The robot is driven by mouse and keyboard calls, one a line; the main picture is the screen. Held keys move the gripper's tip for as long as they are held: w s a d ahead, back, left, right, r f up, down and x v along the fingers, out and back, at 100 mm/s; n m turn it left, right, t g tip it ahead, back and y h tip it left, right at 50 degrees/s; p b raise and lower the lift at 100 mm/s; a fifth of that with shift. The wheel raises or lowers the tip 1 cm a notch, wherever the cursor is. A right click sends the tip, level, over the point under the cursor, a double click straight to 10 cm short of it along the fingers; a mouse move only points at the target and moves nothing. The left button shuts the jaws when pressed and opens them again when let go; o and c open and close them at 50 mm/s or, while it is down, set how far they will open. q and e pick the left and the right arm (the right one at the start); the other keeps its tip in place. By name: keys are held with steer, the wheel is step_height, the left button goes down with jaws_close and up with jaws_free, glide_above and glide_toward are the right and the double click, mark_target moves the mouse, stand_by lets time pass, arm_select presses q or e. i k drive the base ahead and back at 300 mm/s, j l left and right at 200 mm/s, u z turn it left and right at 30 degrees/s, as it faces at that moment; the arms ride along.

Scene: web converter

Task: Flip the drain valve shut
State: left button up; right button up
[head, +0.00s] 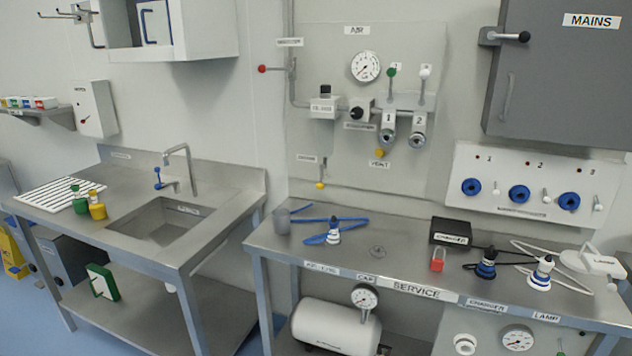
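I cannot tell for sure which fitting is the drain valve, as several labels are too small to read. A small yellow-tipped lever (320,185) hangs at the lower left of the air panel (430,55), below a small label (307,160). Another yellow knob (379,153) sits under the panel's middle, above a label. A white tank (335,325) with a gauge (364,298) lies under the service bench; a small fitting shows at its right end, cut by the frame's bottom edge. Neither of my grippers is in view.
The service bench (375,272) carries a blue hose with a plug (333,232), a black box (451,232), a red padlock (438,260) and corded plugs. A sink bench (140,235) stands left, with a gap between. A grey mains cabinet (570,85) hangs upper right.

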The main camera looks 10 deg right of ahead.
mark_target(320, 184)
steer(key=i+l+u, duration=0.1)
steer(key=i+u, duration=0.35)
steer(key=i, duration=0.9)
